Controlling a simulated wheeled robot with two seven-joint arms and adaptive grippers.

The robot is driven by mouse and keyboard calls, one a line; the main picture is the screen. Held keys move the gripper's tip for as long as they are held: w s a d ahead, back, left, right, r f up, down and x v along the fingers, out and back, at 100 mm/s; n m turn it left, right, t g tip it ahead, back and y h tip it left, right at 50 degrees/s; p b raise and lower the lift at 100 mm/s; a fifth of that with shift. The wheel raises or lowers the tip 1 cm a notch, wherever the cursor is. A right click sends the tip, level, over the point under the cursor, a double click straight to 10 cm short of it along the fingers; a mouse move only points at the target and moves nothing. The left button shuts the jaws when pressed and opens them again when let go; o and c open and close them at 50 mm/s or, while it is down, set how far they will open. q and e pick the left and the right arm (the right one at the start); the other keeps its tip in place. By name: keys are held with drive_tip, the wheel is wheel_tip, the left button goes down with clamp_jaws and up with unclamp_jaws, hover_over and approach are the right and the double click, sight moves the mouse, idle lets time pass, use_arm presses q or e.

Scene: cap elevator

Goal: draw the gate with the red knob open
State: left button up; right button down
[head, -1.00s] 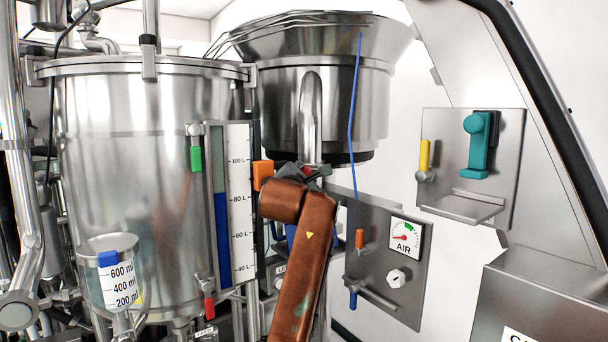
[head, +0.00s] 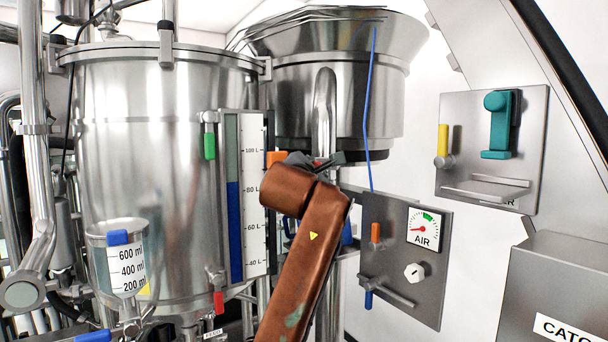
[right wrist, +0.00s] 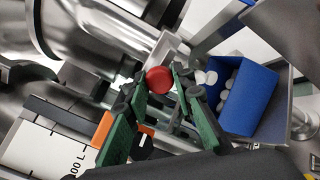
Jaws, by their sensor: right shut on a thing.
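The red knob (right wrist: 159,80) shows in the right wrist view, at the tips of my right gripper's two green-padded fingers. My right gripper (right wrist: 162,92) is shut on it. In the head view my right gripper (head: 318,162) is below the steel bowl, at the end of my copper-coloured arm, which hides much of that area. The gate itself is mostly hidden in the head view. In the wrist view a pale metal piece (right wrist: 170,50) lies just behind the knob, and I cannot tell if it is the gate. My left gripper is not in view.
A steel tank (head: 150,150) with a litre scale stands left of my arm, and the steel bowl (head: 320,90) hangs above. An orange block (head: 277,158) is close beside the gripper. A blue bin (right wrist: 240,105) holds white caps. The AIR panel (head: 395,285) is at right.

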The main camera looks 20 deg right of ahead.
drive_tip(key=shift+s+d+r, duration=0.1)
drive_tip(key=shift+s+r, duration=0.05)
drive_tip(key=shift+r, duration=0.15)
drive_tip(key=c, duration=2.1)
unclamp_jaws()
drive_tip(key=shift+o, duration=1)
drive_tip(key=shift+s, duration=0.1)
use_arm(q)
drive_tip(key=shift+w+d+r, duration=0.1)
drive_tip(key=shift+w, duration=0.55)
use_arm(e)
drive_tip(key=v, duration=1.2)
drive_tip(key=shift+f, duration=0.1)
